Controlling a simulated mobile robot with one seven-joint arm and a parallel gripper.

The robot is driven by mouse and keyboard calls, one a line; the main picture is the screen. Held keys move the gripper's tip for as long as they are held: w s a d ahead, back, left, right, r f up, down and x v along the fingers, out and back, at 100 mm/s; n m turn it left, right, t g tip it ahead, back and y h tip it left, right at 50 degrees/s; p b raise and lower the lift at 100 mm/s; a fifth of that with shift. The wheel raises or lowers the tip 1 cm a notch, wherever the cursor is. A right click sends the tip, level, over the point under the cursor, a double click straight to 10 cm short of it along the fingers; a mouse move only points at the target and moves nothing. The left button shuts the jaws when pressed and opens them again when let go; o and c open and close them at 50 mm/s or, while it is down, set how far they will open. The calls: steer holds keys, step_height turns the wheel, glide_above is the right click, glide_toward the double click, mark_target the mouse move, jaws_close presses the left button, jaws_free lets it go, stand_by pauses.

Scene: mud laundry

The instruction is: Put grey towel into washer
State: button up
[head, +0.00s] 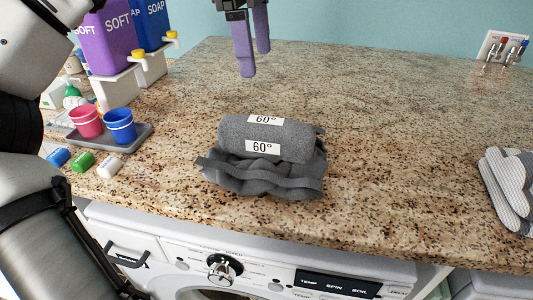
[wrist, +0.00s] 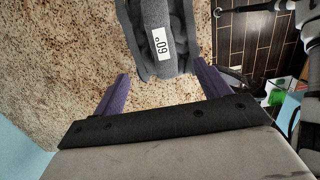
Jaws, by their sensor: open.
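A rolled grey towel (head: 267,138) with white "60°" labels lies on a crumpled dark grey cloth (head: 262,180) on the granite counter. The rolled towel also shows at the top of the wrist view (wrist: 153,18). The white washer (head: 170,245) stands under the counter, with its dial and buttons in view and only the top of its round door showing. My gripper (head: 254,68) is open and empty, with purple fingers pointing down, above and behind the towel. In the wrist view the two fingers (wrist: 160,85) are spread apart, with the towel beyond them.
Purple and blue soap dispensers (head: 108,38) stand on the counter at the back left. A grey tray (head: 98,138) with a pink and a blue cup is in front of them, with small coloured caps nearby. Striped mitts (head: 510,190) lie at the right edge.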

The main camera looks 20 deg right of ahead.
mark_target(266, 120)
steer(key=f+b, duration=0.2)
steer(key=f, duration=0.1)
steer(key=f+b, duration=0.2)
steer(key=b, duration=0.1)
steer(key=f+b, duration=0.3)
steer(key=shift+s+d+f, duration=0.25)
steer(key=shift+d+f, duration=0.05)
steer(key=shift+d, duration=0.1)
steer(key=shift+s+d+f+b, duration=0.1)
steer(key=shift+s+f+b, duration=0.1)
steer(key=shift+f, duration=1.05)
steer(key=shift+s+d+f+b, duration=0.1)
steer(key=shift+s+f, duration=0.05)
steer(key=shift+f, duration=1.05)
steer(key=shift+c, duration=0.2)
jaws_close()
steer(key=shift+r, duration=0.1)
